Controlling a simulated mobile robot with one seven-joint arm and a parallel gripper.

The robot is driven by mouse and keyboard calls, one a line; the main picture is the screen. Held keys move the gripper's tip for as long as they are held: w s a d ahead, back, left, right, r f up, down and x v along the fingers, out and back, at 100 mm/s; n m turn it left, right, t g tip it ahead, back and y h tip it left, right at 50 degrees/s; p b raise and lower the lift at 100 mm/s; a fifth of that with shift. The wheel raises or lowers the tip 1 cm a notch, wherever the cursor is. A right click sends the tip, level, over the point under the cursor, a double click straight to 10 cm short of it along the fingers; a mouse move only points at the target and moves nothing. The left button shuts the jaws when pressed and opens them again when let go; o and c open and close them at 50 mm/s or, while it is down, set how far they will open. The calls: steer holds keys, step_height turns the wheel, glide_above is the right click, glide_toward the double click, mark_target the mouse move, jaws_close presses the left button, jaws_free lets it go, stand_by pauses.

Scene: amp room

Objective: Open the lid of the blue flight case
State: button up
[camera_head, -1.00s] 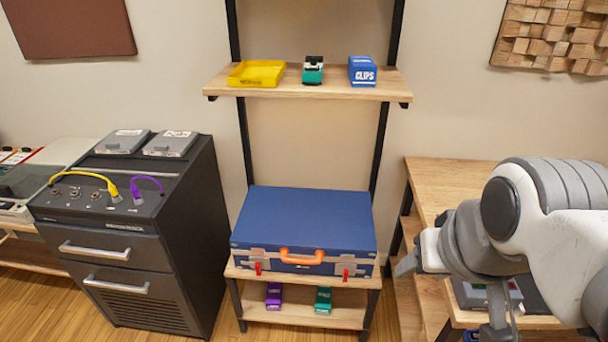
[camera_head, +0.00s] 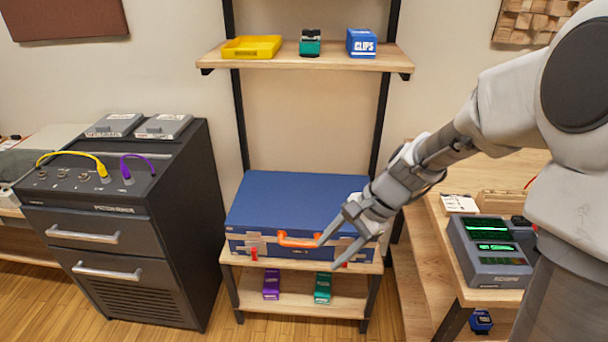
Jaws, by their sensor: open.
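The blue flight case (camera_head: 290,199) lies on the middle shelf with its lid down. Its orange handle (camera_head: 298,241) is on the front face. A red latch (camera_head: 254,254) hangs at the front left; a second red latch shows at the front right, partly hidden by my gripper. My gripper (camera_head: 331,250) is open and empty, with its fingers in front of the case's right front. One finger reaches close to the right end of the handle and the other close to the right latch. I cannot tell whether either finger touches.
A purple box (camera_head: 271,284) and a teal box (camera_head: 322,288) sit on the shelf below. The top shelf (camera_head: 214,60) holds a yellow tray, a teal item and a blue clips box. A dark cabinet (camera_head: 90,282) stands left; a wooden bench (camera_head: 428,222) with a grey device stands right.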

steer(key=w+a+f+m+y+b, duration=0.2)
steer(key=w+f+m+y, duration=0.15)
steer(key=f, duration=0.35)
steer(key=w+a+f+m+y+b, duration=0.2)
steer(key=w+a+f+m, duration=0.1)
steer(key=f+m, duration=0.3)
steer(key=m+t+y+b, duration=0.2)
steer(key=m+t+b, duration=0.5)
steer(key=m+t, duration=1.25)
glide_toward(297, 244)
steer(key=shift+w+a+r+m+g+b, duration=0.7)
steer(key=shift+w+a+g, duration=0.15)
steer(key=shift+w, duration=0.45)
steer(key=shift+w+a+r+m+g+b, duration=0.7)
steer(key=shift+w+a+g, duration=0.15)
steer(key=shift+w, duration=0.5)
steer(key=shift+w+a+r+m+g+b, duration=0.6)
steer(key=shift+w+a+m+g+b, duration=0.25)
steer(key=shift+w, duration=0.45)
steer(key=shift+c, duration=0.2)
jaws_close()
